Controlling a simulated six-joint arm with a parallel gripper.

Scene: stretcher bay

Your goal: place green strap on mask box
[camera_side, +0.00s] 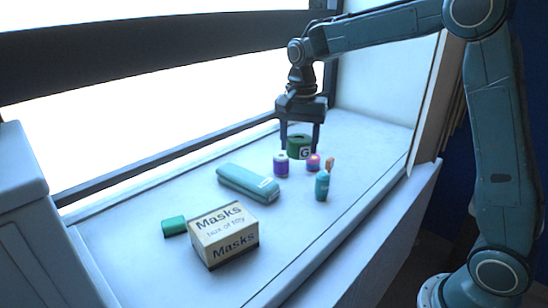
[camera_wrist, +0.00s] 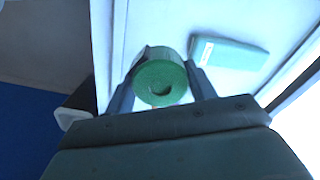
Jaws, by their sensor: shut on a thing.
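The green strap (camera_side: 299,142) is a rolled coil with a white G label, at the back right of the white bench top. My gripper (camera_side: 300,150) points down and is shut on it, one finger on each side. In the wrist view the green strap (camera_wrist: 160,82) sits between the fingertips of my gripper (camera_wrist: 164,78). I cannot tell whether it is clear of the surface. The mask box (camera_side: 223,235), tan with "Masks" printed on it, stands at the front left, well apart from my gripper.
A purple bottle (camera_side: 281,167), a small pink-red item (camera_side: 313,162), an orange item (camera_side: 331,162) and a teal bottle (camera_side: 321,186) stand near my gripper. A teal case (camera_side: 248,183) lies between strap and box; it also shows in the wrist view (camera_wrist: 230,55). A green block (camera_side: 174,226) lies beside the box.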

